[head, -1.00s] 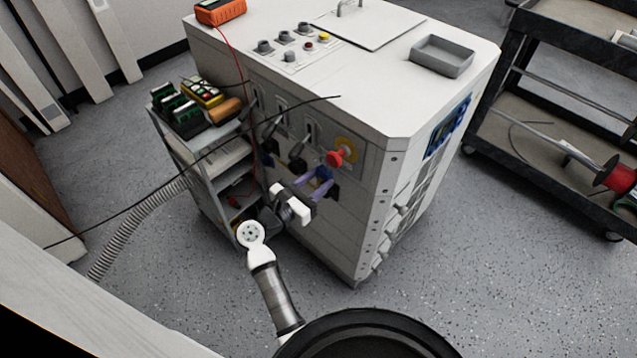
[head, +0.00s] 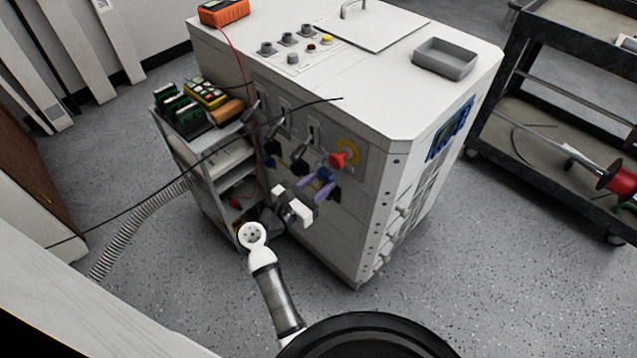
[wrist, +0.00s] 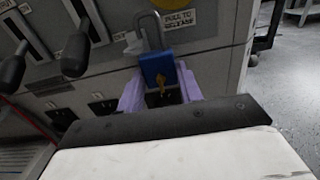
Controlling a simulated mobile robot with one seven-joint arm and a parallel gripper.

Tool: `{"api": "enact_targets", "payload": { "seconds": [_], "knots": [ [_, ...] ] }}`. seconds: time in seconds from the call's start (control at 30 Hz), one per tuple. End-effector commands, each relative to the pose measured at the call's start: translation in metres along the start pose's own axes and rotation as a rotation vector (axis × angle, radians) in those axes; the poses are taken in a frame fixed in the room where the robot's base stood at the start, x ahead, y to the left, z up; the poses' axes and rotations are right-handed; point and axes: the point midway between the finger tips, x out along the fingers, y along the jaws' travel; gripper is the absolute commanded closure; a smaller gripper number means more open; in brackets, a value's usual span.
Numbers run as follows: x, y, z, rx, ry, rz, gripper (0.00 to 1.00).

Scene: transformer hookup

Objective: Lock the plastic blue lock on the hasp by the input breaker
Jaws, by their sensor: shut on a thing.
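The blue lock (wrist: 157,70) is held upright between the purple fingers of my gripper (wrist: 160,92), with its grey shackle (wrist: 149,28) pointing up and its keyhole side facing the wrist camera. In the head view the blue lock (head: 325,174) shows small at the fingertips of my gripper (head: 322,184), just below the red knob on the cabinet front. A pale tab (wrist: 136,42), perhaps the hasp, is beside the shackle; I cannot tell whether the shackle passes through it or is closed. Dark breaker handles (wrist: 76,52) are to the left.
The red knob (head: 338,160) with its yellow ring (head: 348,148) is close above the gripper. A side cart (head: 222,170) with tools stands left of the cabinet (head: 400,110). A thin black cable crosses in front.

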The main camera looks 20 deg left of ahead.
Motion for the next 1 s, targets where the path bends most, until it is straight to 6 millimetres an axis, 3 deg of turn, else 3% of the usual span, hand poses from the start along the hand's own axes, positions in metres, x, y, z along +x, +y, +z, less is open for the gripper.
{"api": "enact_targets", "payload": {
  "seconds": [1.0],
  "knots": [
    [0.0, 0.012, 0.0, 0.0, -0.001, 0.0, 0.92]
  ]
}}
